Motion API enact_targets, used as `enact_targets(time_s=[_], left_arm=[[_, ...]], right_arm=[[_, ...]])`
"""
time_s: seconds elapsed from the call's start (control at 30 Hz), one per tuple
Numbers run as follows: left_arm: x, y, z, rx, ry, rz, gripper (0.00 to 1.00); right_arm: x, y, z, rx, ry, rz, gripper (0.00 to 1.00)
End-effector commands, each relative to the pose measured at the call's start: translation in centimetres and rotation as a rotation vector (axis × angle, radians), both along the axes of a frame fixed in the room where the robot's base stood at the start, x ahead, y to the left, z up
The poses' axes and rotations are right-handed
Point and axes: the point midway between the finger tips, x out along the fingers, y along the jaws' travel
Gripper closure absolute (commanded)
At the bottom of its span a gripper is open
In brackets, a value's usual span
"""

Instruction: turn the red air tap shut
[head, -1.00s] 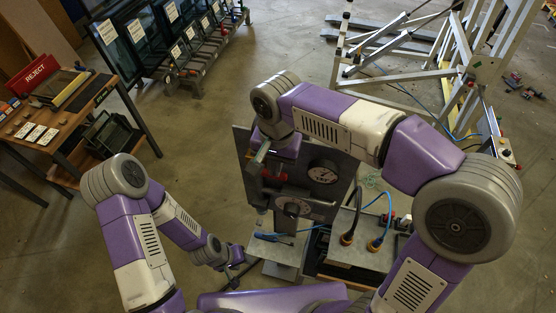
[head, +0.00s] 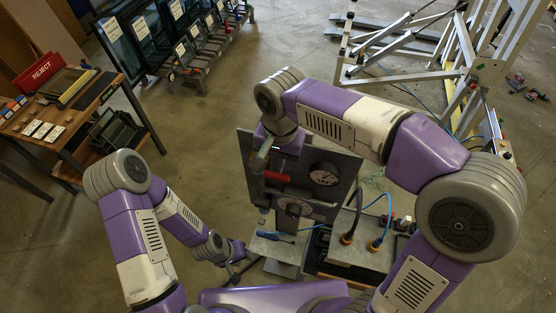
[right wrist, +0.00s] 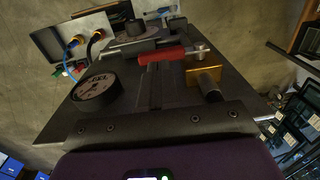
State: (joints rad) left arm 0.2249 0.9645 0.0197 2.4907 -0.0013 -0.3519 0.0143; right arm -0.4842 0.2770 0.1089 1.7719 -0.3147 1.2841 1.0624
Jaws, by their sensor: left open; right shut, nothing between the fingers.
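The red tap handle (head: 278,176) lies roughly crosswise on the upright grey panel (head: 343,163). In the right wrist view the red handle (right wrist: 165,54) runs across the upper middle, with a silver end at its right. A brass block (right wrist: 203,74) sits just below that end. My right gripper (head: 262,158) is shut and empty, close to the handle's left end in the head view. Its fingers (right wrist: 155,80) point towards the handle; whether they touch it I cannot tell. My left gripper (head: 236,274) is open and low, left of the panel's foot, away from the tap.
A round gauge (head: 324,174) is on the panel, right of the tap; it also shows in the right wrist view (right wrist: 97,91). A box (head: 357,238) with blue and black hoses stands at the lower right. A workbench (head: 62,140) is at the left.

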Motion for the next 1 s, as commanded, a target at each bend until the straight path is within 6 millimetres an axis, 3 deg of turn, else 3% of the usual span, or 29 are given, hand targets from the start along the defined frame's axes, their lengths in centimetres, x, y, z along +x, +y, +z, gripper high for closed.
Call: enact_targets(time_s=[0.23,0.6,0.8,1.0], left_arm=[[0.0,0.0,3.6,0.000,0.000,0.000,0.57],[0.0,0.0,3.9,0.000,0.000,0.000,0.57],[0.0,0.0,4.1,0.000,0.000,0.000,0.57],[0.0,0.0,4.1,0.000,0.000,0.000,0.57]], right_arm=[[0.0,0.1,3.9,0.001,0.000,0.001,1.00],[0.0,0.1,11.4,0.002,-0.002,0.001,1.00],[0.0,0.1,13.0,0.001,0.000,0.002,1.00],[0.0,0.1,13.1,0.000,0.000,0.002,1.00]])
